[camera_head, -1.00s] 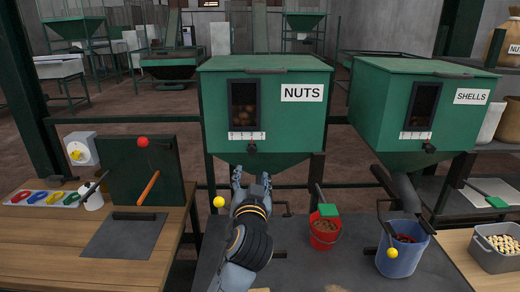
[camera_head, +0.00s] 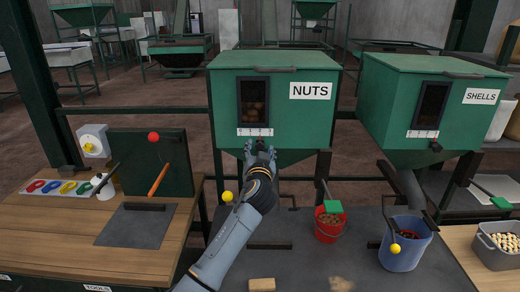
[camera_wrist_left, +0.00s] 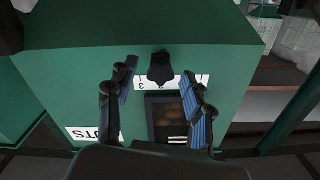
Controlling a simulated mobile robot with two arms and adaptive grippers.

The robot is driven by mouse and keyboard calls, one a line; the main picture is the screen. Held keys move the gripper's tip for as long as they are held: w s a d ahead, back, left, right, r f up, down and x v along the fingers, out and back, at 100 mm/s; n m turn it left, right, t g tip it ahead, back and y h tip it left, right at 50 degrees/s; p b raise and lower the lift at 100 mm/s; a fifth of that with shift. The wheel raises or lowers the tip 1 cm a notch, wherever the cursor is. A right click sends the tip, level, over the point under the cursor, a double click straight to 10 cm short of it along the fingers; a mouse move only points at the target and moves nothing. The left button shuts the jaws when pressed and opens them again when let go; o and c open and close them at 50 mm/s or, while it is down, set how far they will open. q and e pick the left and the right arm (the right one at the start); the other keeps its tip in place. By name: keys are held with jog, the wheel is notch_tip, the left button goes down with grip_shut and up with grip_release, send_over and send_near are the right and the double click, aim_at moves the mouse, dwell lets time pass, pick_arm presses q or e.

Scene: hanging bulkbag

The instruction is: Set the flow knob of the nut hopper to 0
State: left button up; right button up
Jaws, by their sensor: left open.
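The green nut hopper (camera_head: 225,105) carries a NUTS label (camera_head: 310,91), a small dark window and a white number scale (camera_head: 255,132) below it. Its black flow knob (camera_wrist_left: 160,68) sits by the scale in the left wrist view, where the hopper appears upside down. My left gripper (camera_head: 260,149) is at the hopper's front, just under the scale. In the left wrist view its two blue-padded fingers (camera_wrist_left: 159,78) are spread apart, one on each side of the knob, with no clear contact. The knob's setting cannot be read. My right gripper is not in view.
The green shells hopper (camera_head: 395,105) stands to the right. A red bucket (camera_head: 329,232) and a blue bucket (camera_head: 404,258) stand below on the dark surface. A yellow ball-ended lever (camera_head: 228,197) is close to my left forearm. A wooden bench (camera_head: 60,235) is at the left.

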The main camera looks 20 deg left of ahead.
aim_at(239, 142)
pick_arm(q)
grip_shut()
jog(key=shift+a, duration=0.1)
jog(key=a, duration=0.2)
jog(key=s+a, duration=0.1)
jog(key=a, duration=0.1)
jog(key=a+p, duration=0.1)
jog(key=a, duration=0.1)
jog(key=shift+s, duration=0.4)
jog(key=shift+c, duration=1.2)
grip_release()
jog(key=shift+o, duration=1.2)
jog(key=shift+a, duration=0.2)
